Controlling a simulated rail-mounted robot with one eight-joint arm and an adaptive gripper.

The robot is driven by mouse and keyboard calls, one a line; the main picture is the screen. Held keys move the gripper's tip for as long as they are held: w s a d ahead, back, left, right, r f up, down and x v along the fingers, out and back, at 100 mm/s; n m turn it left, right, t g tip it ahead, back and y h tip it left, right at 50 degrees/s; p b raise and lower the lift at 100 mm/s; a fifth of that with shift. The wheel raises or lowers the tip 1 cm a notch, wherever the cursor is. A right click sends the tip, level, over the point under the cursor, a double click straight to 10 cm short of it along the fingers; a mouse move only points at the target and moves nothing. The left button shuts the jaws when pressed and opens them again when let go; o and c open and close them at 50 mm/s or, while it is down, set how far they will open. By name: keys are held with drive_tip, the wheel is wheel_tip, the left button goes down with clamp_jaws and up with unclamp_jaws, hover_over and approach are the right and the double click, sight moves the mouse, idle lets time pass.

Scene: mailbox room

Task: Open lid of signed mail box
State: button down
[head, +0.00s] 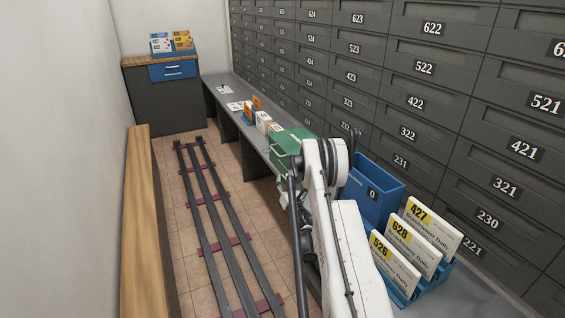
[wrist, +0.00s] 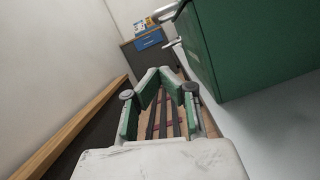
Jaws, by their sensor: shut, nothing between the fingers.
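A green box (head: 290,142) stands on the grey counter in the head view, just beyond my white arm, which hides part of it. I take it for the mail box; no sign on it is readable. In the wrist view the green box (wrist: 260,45) fills the upper right, with a light handle-like part sticking out at its left edge. Whether its lid is open or shut cannot be told. My gripper (wrist: 159,70) is shut and empty, left of the box and apart from it, over the aisle floor. In the head view my arm mostly hides it.
A blue bin (head: 362,200) marked 0 and a blue rack of newspapers (head: 425,235) stand on the counter at right. Numbered grey mailboxes (head: 415,102) line the wall. Floor rails (head: 215,215) run along the aisle; a wooden-topped ledge (head: 148,220) lies left.

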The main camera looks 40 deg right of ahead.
drive_tip(key=w+d+r+b, duration=0.4)
drive_tip(key=w+r, duration=0.1)
drive_tip(key=w, duration=0.3)
drive_tip(key=shift+r, duration=0.15)
idle(0.5)
